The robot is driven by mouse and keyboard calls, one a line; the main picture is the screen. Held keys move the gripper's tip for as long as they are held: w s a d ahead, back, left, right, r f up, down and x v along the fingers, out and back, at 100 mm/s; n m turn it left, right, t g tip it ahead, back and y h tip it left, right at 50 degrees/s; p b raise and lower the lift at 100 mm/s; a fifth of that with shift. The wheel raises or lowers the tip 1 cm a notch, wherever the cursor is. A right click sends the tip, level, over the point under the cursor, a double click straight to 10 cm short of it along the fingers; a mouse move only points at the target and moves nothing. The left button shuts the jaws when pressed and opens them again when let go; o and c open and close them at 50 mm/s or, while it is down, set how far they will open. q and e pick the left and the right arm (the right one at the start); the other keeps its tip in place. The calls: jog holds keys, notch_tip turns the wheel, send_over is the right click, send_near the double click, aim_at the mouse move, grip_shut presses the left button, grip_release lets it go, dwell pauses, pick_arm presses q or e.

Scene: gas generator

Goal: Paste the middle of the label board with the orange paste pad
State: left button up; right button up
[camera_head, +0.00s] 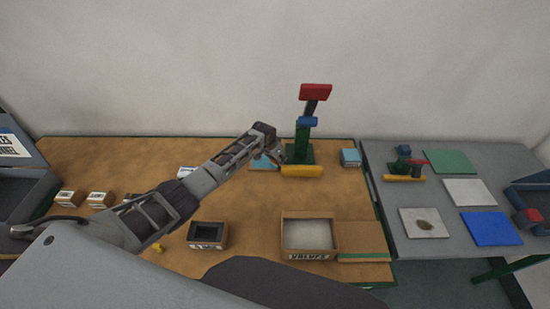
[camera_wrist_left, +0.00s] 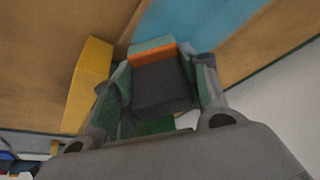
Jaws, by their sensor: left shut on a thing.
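My left gripper (camera_head: 270,140) reaches over the back middle of the tan table. In the left wrist view, its fingers (camera_wrist_left: 160,75) are shut on a dark block with an orange strip (camera_wrist_left: 154,53), which looks like the orange paste pad. A flat light blue panel (camera_wrist_left: 185,25) lies just beyond the pad; it also shows in the head view (camera_head: 262,162), partly covered by the gripper. It may be the label board, but no lettering can be read. I cannot tell whether the pad touches it. My right gripper is not in view.
A green stand (camera_head: 302,140) with red and blue parts and a yellow bar (camera_head: 302,171) is right beside the gripper. An open box (camera_head: 310,256) and a small dark box (camera_head: 208,246) sit at the front. A grey table (camera_head: 445,242) with coloured plates is on the right.

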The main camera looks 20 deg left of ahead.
pick_arm(q)
jog(key=shift+r, duration=0.15)
jog(key=shift+r+p, duration=0.4)
jog(key=shift+r, duration=2.5)
jog(key=shift+r, duration=0.1)
jog(key=shift+r, duration=1.4)
